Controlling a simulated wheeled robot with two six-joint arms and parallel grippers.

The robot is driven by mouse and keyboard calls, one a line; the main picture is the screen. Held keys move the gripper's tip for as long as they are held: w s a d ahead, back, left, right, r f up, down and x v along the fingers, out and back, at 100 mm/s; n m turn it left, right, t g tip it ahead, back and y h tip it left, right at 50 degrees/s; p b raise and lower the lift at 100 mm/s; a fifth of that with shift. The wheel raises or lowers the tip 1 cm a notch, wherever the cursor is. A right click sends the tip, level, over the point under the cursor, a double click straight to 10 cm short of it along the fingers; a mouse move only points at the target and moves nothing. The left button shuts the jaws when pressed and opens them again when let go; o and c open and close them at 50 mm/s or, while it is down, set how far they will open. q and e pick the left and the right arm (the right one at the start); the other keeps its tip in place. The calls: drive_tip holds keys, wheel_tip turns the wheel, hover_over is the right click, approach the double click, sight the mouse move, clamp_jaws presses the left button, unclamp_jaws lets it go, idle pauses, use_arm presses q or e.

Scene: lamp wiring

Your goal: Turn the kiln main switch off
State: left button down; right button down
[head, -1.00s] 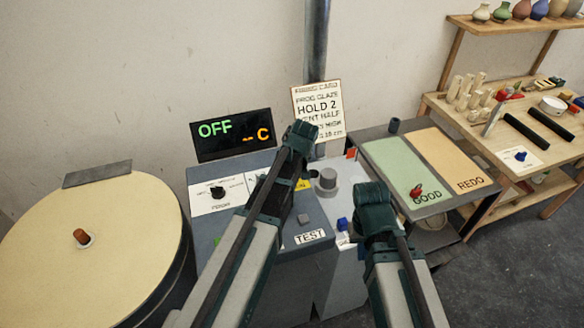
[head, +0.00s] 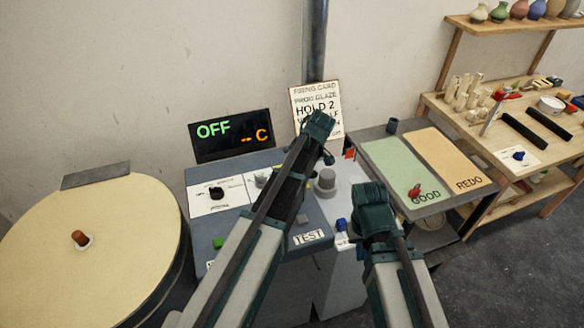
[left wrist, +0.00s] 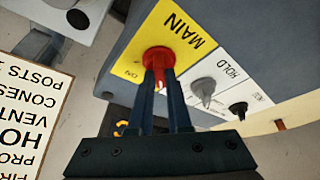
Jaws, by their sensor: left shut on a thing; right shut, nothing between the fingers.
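The main switch (left wrist: 158,58) is a red knob on a yellow plate marked MAIN (left wrist: 190,38). In the left wrist view, which shows the panel upside down, my left gripper (left wrist: 160,76) is shut on this knob. An ON mark shows on the plate left of the knob. In the head view my left arm hides the switch. The display (head: 232,134) reads OFF in green and dashes with C in orange. My right gripper (head: 371,197) is shut and empty, to the right of the grey panel.
The grey hold knob (left wrist: 204,88) and a black knob (left wrist: 238,108) sit beside the main switch. A grey round button (head: 325,180) and a TEST label (head: 308,236) are close to my left arm. The firing card (head: 316,105) stands behind. A round lidded kiln (head: 100,215) is at left.

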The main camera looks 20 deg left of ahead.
use_arm(q)
drive_tip(key=shift+n, duration=0.3)
drive_tip(key=c, duration=0.9)
unclamp_jaws()
drive_tip(key=shift+o, duration=0.2)
drive_tip(key=w+p+v, duration=0.1)
drive_tip(key=p+v, duration=1.2)
drive_tip(key=shift+s+d+r, duration=0.15)
drive_tip(key=shift+s+r, duration=0.25)
drive_tip(key=shift+s+f, duration=0.1)
